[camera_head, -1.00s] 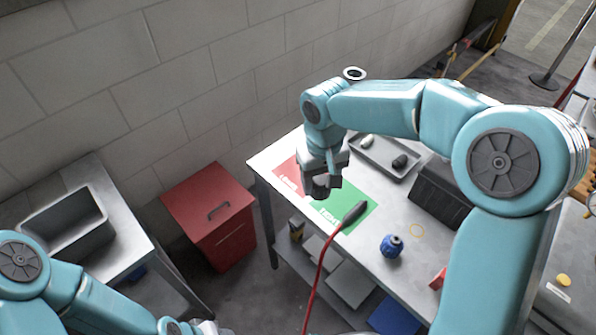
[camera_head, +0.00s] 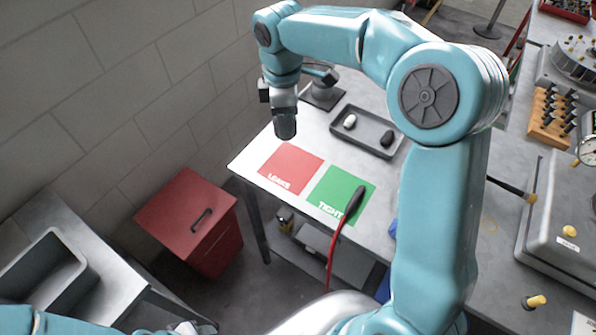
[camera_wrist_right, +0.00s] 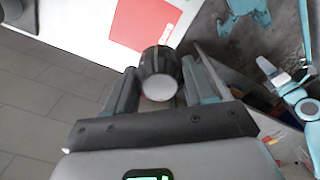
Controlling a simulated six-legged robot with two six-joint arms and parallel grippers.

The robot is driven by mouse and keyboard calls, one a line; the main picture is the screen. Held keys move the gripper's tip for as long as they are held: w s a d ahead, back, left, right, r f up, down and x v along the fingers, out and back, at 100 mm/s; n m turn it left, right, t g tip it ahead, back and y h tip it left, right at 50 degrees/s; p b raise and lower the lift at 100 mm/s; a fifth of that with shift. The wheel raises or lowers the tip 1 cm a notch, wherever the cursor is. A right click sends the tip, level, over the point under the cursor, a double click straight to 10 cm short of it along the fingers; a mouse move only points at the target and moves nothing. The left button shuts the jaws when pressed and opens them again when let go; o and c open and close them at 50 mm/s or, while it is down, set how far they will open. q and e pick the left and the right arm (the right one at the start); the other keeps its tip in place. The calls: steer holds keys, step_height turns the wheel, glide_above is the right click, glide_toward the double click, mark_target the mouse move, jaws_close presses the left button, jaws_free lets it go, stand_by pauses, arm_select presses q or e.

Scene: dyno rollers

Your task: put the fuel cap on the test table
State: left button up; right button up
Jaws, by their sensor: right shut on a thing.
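My right gripper (camera_head: 284,113) is shut on a dark ribbed cylinder with a pale round end, which looks like the fuel cap (camera_wrist_right: 160,86). In the head view it hangs above the back left part of the pale grey table (camera_head: 252,158), by the red LEAKS mat (camera_head: 291,167). The wrist view shows the cap between both fingers, with the red mat behind it. The green TIGHT mat (camera_head: 327,193) lies to the right of the red one. My left gripper (camera_head: 193,328) shows only in part at the bottom edge; its jaws are unclear.
A grey tray (camera_head: 371,151) holds a white and a dark rounded piece. A dark probe on a red hose (camera_head: 355,203) reaches over the green mat. A dark stand (camera_head: 322,93) stands behind. A red cabinet (camera_head: 190,222) and a bin (camera_head: 45,268) are at left.

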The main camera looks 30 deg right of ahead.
steer(key=d+r+n, duration=0.2)
steer(key=d+n, duration=0.2)
steer(key=n, duration=0.3)
step_height(320, 180, down, 20)
steer(key=shift+w+r, duration=0.1)
steer(key=shift+r, duration=0.15)
steer(key=shift+f, duration=0.15)
steer(key=o, duration=1.2)
step_height(320, 180, up, 12)
steer(key=shift+r, duration=0.2)
